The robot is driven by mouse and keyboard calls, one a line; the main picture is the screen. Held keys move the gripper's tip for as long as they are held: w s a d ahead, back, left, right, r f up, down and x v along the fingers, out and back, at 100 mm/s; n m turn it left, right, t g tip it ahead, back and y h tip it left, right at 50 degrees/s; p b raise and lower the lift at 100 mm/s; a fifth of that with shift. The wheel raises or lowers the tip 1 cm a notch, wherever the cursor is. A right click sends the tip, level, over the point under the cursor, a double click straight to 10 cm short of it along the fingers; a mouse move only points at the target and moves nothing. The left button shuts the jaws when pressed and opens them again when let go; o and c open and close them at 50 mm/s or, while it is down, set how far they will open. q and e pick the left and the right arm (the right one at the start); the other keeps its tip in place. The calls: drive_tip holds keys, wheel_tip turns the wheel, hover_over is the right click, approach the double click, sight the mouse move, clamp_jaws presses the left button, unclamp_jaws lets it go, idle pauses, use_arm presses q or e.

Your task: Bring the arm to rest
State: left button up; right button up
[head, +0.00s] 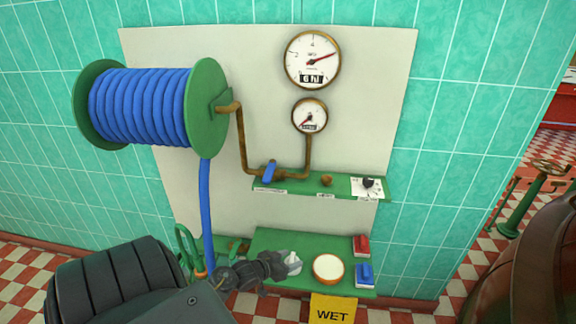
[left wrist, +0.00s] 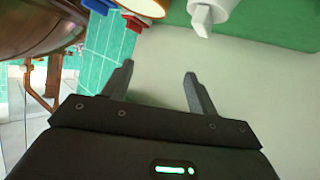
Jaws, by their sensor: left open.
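My left gripper (left wrist: 158,72) is open in the left wrist view, with two dark fingers apart and nothing between them. The pale panel (left wrist: 255,105) lies behind the fingers there. In the head view, dark parts of my left arm (head: 112,282) fill the lower left, in front of the wall panel; I cannot make out the fingertips clearly there. My right gripper shows in neither view.
A blue hose reel (head: 140,107), two gauges and brown pipes are on the panel (head: 385,70). The lower green shelf (head: 330,244) bears a white knob-like piece (head: 290,262), a round disc (head: 328,268), a red block (head: 361,245) and a blue block (head: 365,275). A copper kettle (head: 535,265) stands right.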

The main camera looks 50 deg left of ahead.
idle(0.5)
use_arm(q)
drive_tip(key=s+d+f+g, duration=0.2)
drive_tip(key=s+d+f, duration=0.1)
drive_tip(key=s+f, duration=0.3)
drive_tip(key=s+d+f+g, duration=0.2)
drive_tip(key=s+d+f, duration=0.2)
drive_tip(key=f, duration=0.4)
drive_tip(key=s+d+f+g, duration=0.2)
drive_tip(key=s+d+f, duration=0.15)
drive_tip(key=f, duration=0.45)
drive_tip(key=s+d+f+m+g, duration=0.1)
drive_tip(key=s+d+f+g, duration=0.1)
drive_tip(key=s, duration=0.7)
drive_tip(key=s+d+f+m+g, duration=0.1)
drive_tip(key=s+d+f+g, duration=0.1)
drive_tip(key=s+d+f, duration=0.3)
drive_tip(key=s+d+f+m+g, duration=0.1)
drive_tip(key=s+d+f+g, duration=0.1)
drive_tip(key=s, duration=1.1)
wheel_tip(320, 180, down, 3)
drive_tip(key=shift+s+d+r+m, duration=0.2)
drive_tip(key=shift+s+d+m, duration=0.15)
drive_tip(key=shift+d, duration=0.5)
